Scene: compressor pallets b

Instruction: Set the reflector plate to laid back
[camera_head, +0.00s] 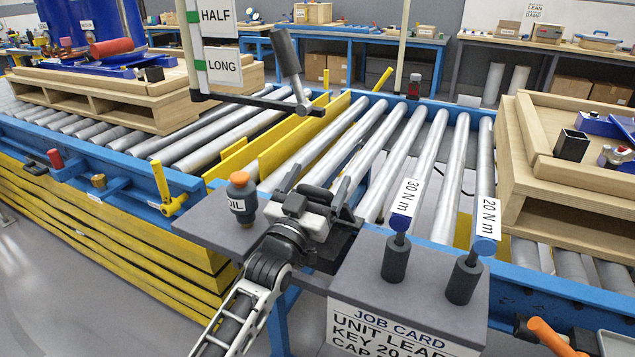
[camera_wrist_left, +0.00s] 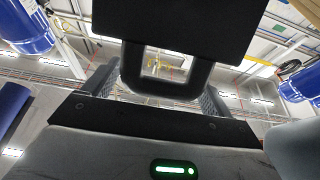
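A dark grey plate (camera_head: 287,52), which I take to be the reflector plate, stands tilted on a pale stem above a black horizontal bar (camera_head: 255,101). Its top leans to the left in the head view. My left gripper (camera_head: 320,192) is well below and nearer than the plate, beside the grey stand, and does not touch the plate. In the left wrist view the fingers (camera_wrist_left: 160,95) are spread on either side of a black frame under a dark slab; I cannot tell what these belong to. My right gripper is not in view.
An orange-topped OIL bottle (camera_head: 240,198) stands just left of my left gripper. Two blue-topped tools (camera_head: 398,245) tagged 30 N m and 20 N m stand on the grey stand to the right. Rollers lie beyond.

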